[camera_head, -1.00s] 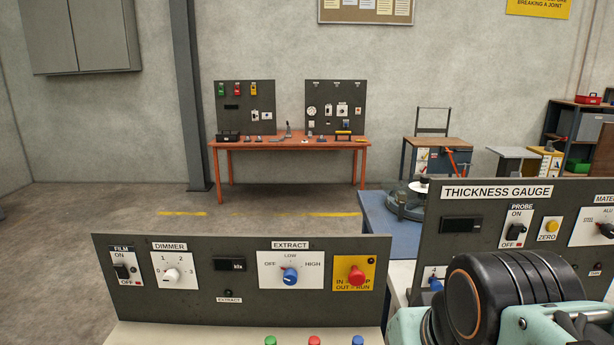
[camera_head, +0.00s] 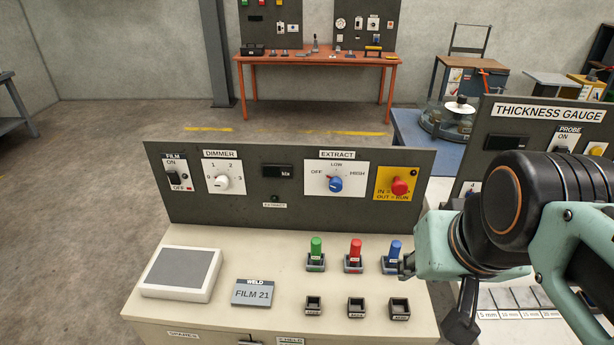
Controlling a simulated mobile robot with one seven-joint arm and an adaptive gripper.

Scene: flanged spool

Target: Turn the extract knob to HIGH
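The extract knob (camera_head: 336,184) is blue and sits on a white plate (camera_head: 320,172) under the EXTRACT label on the dark upright panel. OFF is marked at its left, LOW above it and HIGH at its right. Its pale pointer mark is too small to read surely; it seems to point upward, near LOW. Nothing touches the knob. My arm is at the right, in front of the panel's right end. A dark part hanging under it seems to be my gripper (camera_head: 461,322), well to the right of and below the knob; its fingers are not clear.
A red push button (camera_head: 400,186) on a yellow plate is right of the knob; the white dimmer knob (camera_head: 222,182) is left. Green (camera_head: 316,250), red (camera_head: 354,252) and blue (camera_head: 393,252) upright pieces stand on the bench before the panel. A thickness gauge panel (camera_head: 550,115) is at the right.

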